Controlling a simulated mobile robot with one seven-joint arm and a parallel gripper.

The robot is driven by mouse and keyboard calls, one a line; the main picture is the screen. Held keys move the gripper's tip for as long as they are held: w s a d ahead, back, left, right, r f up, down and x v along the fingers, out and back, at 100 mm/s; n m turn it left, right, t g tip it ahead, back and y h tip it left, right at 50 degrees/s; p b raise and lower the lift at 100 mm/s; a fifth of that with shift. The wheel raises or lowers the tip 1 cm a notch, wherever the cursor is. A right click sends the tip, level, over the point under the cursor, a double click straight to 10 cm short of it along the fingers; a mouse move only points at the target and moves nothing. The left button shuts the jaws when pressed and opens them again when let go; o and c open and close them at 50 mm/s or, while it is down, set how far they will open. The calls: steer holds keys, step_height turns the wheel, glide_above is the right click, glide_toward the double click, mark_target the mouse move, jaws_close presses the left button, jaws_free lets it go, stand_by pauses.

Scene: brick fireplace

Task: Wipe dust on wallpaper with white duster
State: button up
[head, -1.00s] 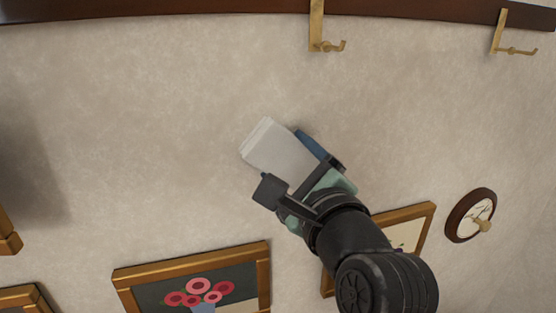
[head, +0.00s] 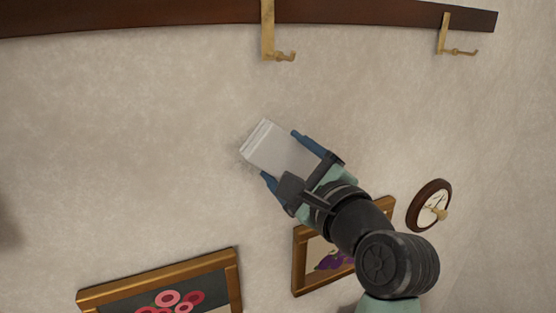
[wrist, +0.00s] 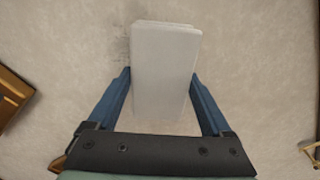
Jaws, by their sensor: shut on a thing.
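The white duster (head: 274,150) is a pale flat block held between the blue fingers of my gripper (head: 282,160). Its far end is at or very close to the wallpaper (head: 130,150); I cannot tell if it touches. In the wrist view the duster (wrist: 165,65) stretches away between my gripper's fingers (wrist: 161,82). A faint grey speckled dust patch (wrist: 120,45) shows on the wallpaper just left of the duster's far end. It also shows faintly beside the duster in the head view (head: 248,138). The duster hides part of the wall behind it.
A dark wooden rail (head: 360,10) with brass hooks (head: 268,30) runs above. A flower picture (head: 165,285), another framed picture (head: 325,255) near my arm and a round wall piece (head: 429,206) hang below. Bare wall lies left of the duster.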

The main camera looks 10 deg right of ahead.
mark_target(264, 154)
steer(key=shift+r+p, duration=0.1)
steer(key=shift+p, duration=0.3)
steer(key=shift+s+a+p, duration=0.2)
steer(key=shift+a+p, duration=0.1)
steer(key=shift+a, duration=0.35)
steer(key=shift+s+a+p, duration=0.25)
steer(key=shift+a+p, duration=0.1)
steer(key=shift+a, duration=0.35)
steer(key=shift+s+a+p, duration=0.2)
steer(key=shift+a+p, duration=0.1)
steer(key=shift+a, duration=0.35)
steer(key=shift+a, duration=0.15)
steer(key=shift+s+a+p, duration=0.3)
steer(key=shift+a+p, duration=0.25)
steer(key=shift+a, duration=0.35)
steer(key=shift+s+a+p, duration=0.25)
steer(key=shift+a+p, duration=0.25)
steer(key=shift+a, duration=0.35)
steer(key=shift+r+p, duration=1)
steer(key=shift+p, duration=0.1)
steer(key=shift+w+d+f, duration=0.1)
steer(key=shift+w+d, duration=0.1)
steer(key=shift+d, duration=0.5)
steer(key=shift+w+d, duration=0.15)
steer(key=shift+d, duration=0.6)
steer(key=shift+w+d+f, duration=0.1)
steer(key=shift+w+d, duration=0.1)
steer(key=shift+d, duration=0.5)
